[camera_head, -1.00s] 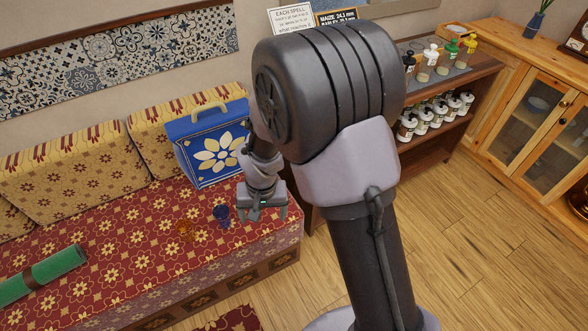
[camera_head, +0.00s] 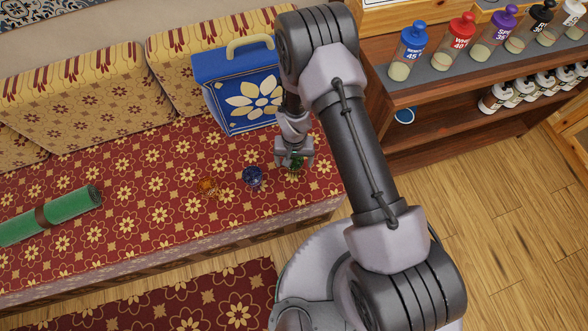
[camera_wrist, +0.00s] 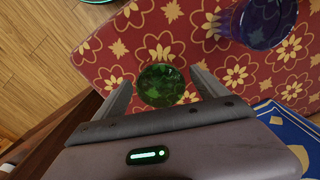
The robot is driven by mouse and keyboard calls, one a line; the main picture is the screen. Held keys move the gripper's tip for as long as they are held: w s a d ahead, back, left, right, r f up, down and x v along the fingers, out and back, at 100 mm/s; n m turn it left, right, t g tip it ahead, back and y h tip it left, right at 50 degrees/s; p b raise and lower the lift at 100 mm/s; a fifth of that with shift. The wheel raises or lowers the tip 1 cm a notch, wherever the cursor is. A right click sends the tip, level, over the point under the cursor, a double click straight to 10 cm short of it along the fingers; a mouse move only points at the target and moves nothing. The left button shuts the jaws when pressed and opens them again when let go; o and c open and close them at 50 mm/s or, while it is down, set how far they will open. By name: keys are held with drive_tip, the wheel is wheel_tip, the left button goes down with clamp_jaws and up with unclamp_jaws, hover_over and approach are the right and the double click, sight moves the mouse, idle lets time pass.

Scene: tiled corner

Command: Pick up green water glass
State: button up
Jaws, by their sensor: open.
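The green water glass (camera_wrist: 162,86) stands on the red patterned seat (camera_wrist: 130,45) and shows between the two fingers of my gripper (camera_wrist: 163,84) in the wrist view. The fingers are apart, one on each side of it; I cannot tell whether they touch it. In the head view the green glass (camera_head: 296,164) shows small, partly hidden beneath my gripper (camera_head: 294,160). A blue glass (camera_head: 252,176) stands just left of it, and also shows in the wrist view (camera_wrist: 262,22). An amber glass (camera_head: 208,187) stands further left.
A blue box with a flower (camera_head: 238,95) stands behind the glasses, close to my arm. A rolled green mat (camera_head: 50,215) lies at the left of the seat. A wooden shelf with bottles (camera_head: 450,80) stands at the right.

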sight(294, 165)
wheel_tip(294, 165, down, 3)
drive_tip(key=shift+f+b, duration=0.1)
drive_tip(key=shift+b, duration=0.35)
drive_tip(key=shift+r, duration=0.2)
drive_tip(key=shift+c, duration=0.4)
drive_tip(key=c, duration=1.5)
